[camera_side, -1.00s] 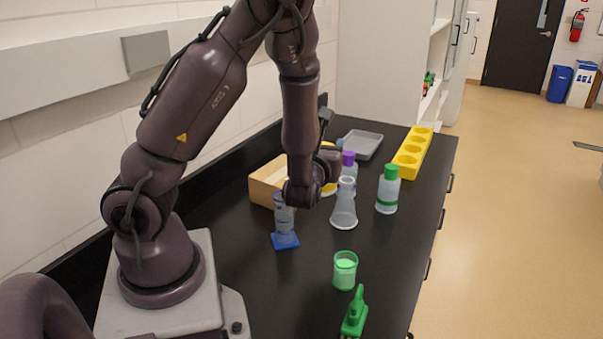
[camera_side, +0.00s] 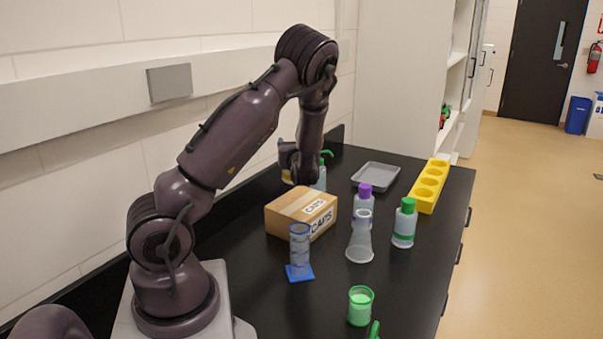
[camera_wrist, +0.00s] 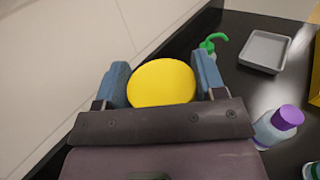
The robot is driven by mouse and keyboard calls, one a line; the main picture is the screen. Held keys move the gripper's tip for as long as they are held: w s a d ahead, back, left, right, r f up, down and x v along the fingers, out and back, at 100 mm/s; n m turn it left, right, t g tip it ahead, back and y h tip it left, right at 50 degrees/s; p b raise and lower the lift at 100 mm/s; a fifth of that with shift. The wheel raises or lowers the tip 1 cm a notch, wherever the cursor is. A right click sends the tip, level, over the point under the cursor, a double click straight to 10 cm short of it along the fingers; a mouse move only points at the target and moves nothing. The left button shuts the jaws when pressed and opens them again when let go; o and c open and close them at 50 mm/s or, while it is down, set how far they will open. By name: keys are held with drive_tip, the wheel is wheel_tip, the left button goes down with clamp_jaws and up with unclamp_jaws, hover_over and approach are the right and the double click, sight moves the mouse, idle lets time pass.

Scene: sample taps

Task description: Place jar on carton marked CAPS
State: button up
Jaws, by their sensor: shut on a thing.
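The jar has a round yellow lid (camera_wrist: 162,84), seen from above between my two blue finger pads in the wrist view. My gripper (camera_wrist: 163,77) is shut on it. In the side view only a small yellow part of the jar (camera_side: 286,177) shows beside my gripper (camera_side: 288,164); the rest is hidden. The brown carton (camera_side: 284,220) has CAPS labels on its top and side and stands on the black bench. In the side view my gripper and the jar appear just above the carton's rear edge; I cannot tell the exact gap. The carton is not visible in the wrist view.
A blue-based cylinder (camera_side: 299,250) and a clear flask (camera_side: 360,240) stand in front of the carton. A purple-capped bottle (camera_side: 364,202) and green-capped bottle (camera_side: 404,224) stand right. A green-topped pump bottle (camera_wrist: 213,42) is behind my gripper. A grey tray (camera_side: 376,177) lies at the back.

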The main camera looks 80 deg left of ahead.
drive_tip(key=shift+w+a+f, duration=0.45)
drive_tip(key=shift+a+f, duration=0.15)
drive_tip(key=shift+f, duration=0.85)
drive_tip(key=shift+w+a+f, duration=0.4)
drive_tip(key=shift+a+f, duration=0.2)
drive_tip(key=shift+f, duration=0.8)
drive_tip(key=shift+w+a+f, duration=0.45)
drive_tip(key=shift+a+f, duration=0.15)
drive_tip(key=shift+f, duration=0.85)
drive_tip(key=shift+f, duration=0.2)
drive_tip(key=o, duration=1.3)
drive_tip(key=shift+r, duration=0.1)
